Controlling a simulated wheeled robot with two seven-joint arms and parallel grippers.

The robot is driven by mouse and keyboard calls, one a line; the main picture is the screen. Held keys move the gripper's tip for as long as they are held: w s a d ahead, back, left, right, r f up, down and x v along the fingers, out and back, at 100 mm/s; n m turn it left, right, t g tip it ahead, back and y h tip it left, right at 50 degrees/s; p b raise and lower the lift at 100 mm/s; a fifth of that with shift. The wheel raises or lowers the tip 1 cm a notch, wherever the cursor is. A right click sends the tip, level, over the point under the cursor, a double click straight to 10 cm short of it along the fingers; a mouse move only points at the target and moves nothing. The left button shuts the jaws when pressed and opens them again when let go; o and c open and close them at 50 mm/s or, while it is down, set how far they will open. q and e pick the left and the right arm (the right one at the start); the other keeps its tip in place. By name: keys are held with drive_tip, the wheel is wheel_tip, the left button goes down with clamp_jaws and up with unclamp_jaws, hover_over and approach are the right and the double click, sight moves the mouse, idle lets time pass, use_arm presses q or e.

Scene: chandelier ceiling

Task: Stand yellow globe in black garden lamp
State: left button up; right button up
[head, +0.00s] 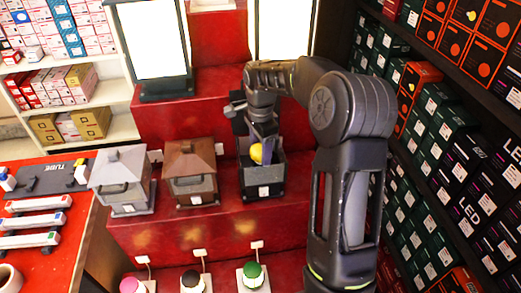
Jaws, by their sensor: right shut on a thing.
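The black garden lamp (264,188) stands on the red stepped display, right of two other lamps, with its upper part open. The yellow globe (257,153) is inside the lamp's opening, between the jaws of my right gripper (262,146). My right gripper reaches down from above and is shut on the globe. Whether the globe touches the lamp's base cannot be told. A black lid-like piece (236,112) shows beside the gripper, behind the lamp. My left gripper is not in view.
A brown lamp (190,172) and a grey lamp (122,180) stand to the left on the same step. Lit lanterns (150,45) stand higher behind. Small items, including a green-topped one (252,271), sit lower in front. Shelves of boxes (440,150) line the right side.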

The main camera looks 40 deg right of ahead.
drive_tip(key=shift+f+b, duration=0.6)
drive_tip(key=shift+f, duration=0.25)
idle(0.7)
drive_tip(key=o, duration=1.5)
drive_tip(key=shift+c, duration=0.2)
drive_tip(key=shift+r, duration=0.1)
wheel_tip(320, 180, up, 8)
drive_tip(key=shift+f+b, duration=0.15)
drive_tip(key=shift+b, duration=0.4)
drive_tip(key=shift+f, duration=0.1)
